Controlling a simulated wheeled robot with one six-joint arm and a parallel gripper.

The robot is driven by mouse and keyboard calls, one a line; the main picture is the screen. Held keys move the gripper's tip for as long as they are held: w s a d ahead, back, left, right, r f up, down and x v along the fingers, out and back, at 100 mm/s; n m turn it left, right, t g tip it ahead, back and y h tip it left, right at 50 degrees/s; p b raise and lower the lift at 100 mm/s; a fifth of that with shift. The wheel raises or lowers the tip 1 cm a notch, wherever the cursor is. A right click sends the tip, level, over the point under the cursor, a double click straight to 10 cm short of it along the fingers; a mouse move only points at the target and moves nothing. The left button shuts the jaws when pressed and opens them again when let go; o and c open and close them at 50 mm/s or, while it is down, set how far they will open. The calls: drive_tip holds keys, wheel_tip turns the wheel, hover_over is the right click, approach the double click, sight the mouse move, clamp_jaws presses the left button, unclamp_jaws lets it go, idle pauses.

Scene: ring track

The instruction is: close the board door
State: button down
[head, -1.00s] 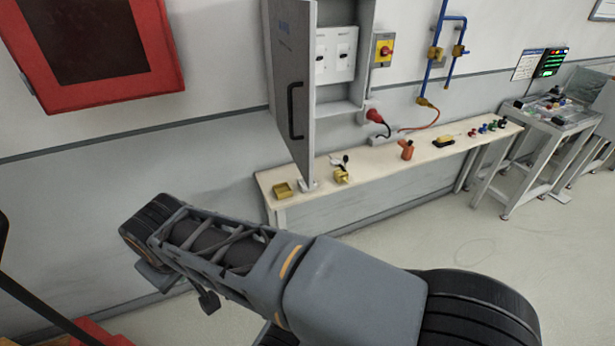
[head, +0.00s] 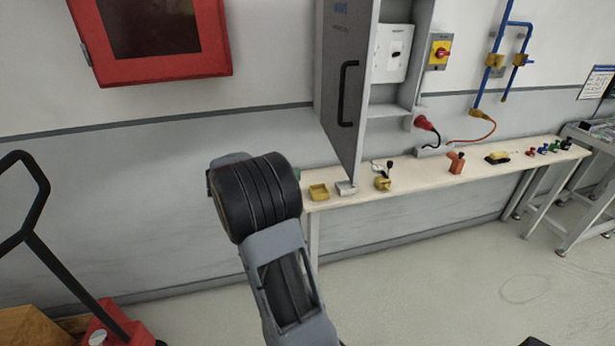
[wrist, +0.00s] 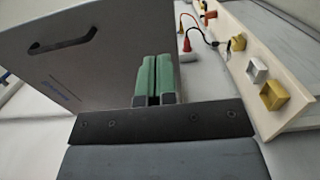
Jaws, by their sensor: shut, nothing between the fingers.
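The board door (head: 343,88) is a grey panel with a black bar handle (head: 348,94), standing open from the wall cabinet (head: 408,105). The cabinet's inside with white switch units shows to its right. In the wrist view the door's broad face (wrist: 100,60) fills the upper left, with its handle (wrist: 62,42) near the top. My gripper's green fingers (wrist: 154,80) are together with nothing between them, in front of the door's lower part. I cannot tell whether they touch it. In the head view my wrist hides most of the gripper, left of the door.
A narrow shelf (head: 440,180) below the cabinet holds a yellow tray (head: 319,192), a white block (head: 345,188), an orange tool (head: 456,162) and other small items. A red box (head: 150,40) hangs at left. A red pallet jack (head: 110,325) stands lower left.

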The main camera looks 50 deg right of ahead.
sight(349, 170)
drive_tip(key=p+x, duration=0.2)
drive_tip(key=x, duration=0.9)
drive_tip(key=shift+s+r+p, duration=0.15)
drive_tip(key=shift+p, duration=0.25)
drive_tip(key=shift+s+d, duration=0.45)
drive_tip(key=shift+d, duration=0.1)
